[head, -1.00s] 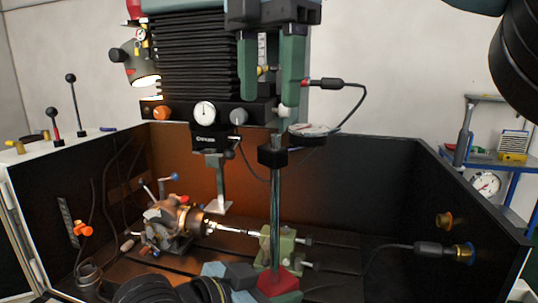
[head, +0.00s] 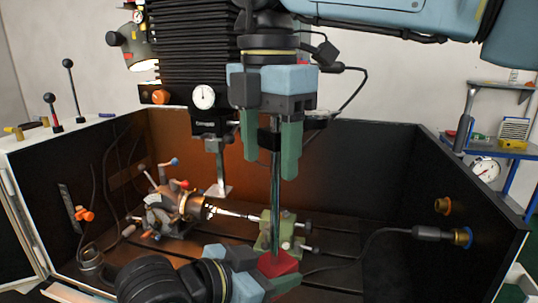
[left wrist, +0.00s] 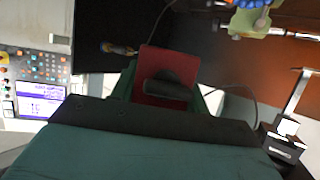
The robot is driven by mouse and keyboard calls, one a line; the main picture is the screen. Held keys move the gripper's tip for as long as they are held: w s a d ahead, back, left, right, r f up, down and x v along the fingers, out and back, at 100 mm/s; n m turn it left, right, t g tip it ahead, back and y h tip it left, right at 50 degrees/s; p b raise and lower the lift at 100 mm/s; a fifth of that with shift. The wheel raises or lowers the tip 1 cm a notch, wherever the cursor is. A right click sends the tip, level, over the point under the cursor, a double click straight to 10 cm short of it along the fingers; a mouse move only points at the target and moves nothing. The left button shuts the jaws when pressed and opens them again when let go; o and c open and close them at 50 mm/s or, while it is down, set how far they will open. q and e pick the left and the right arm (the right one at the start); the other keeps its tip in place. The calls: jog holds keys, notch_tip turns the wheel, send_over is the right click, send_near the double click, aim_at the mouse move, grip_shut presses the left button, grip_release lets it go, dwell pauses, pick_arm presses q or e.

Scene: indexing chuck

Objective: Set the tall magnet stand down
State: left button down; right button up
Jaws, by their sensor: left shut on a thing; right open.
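The tall magnet stand has a red base (head: 279,264) and a thin upright post (head: 275,190) with a dark clamp near its top. My left gripper (head: 268,284) is shut on the red base, low in the head view; the base also shows between its green fingers in the left wrist view (left wrist: 168,72). Whether the base touches anything beneath is hidden. My right gripper (head: 270,150) is open and points down, its green fingers either side of the post's upper part and clamp. The stand's dial is mostly hidden behind the right gripper.
Behind the post is a green tailstock (head: 288,236), with the indexing chuck (head: 190,206) to its left. The machine head (head: 185,70) hangs close above. The slotted table's right part is clear.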

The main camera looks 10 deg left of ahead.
pick_arm(q)
jog(key=shift+r, duration=0.15)
pick_arm(e)
jog(key=shift+f, duration=0.6)
pick_arm(q)
jog(key=shift+s+d, duration=0.1)
pick_arm(e)
jog(key=shift+a, duration=0.1)
grip_shut()
pick_arm(q)
jog(key=c, duration=1.1)
grip_release()
jog(key=o, duration=0.5)
jog(key=shift+c, duration=0.2)
pick_arm(e)
jog(key=shift+r, duration=0.1)
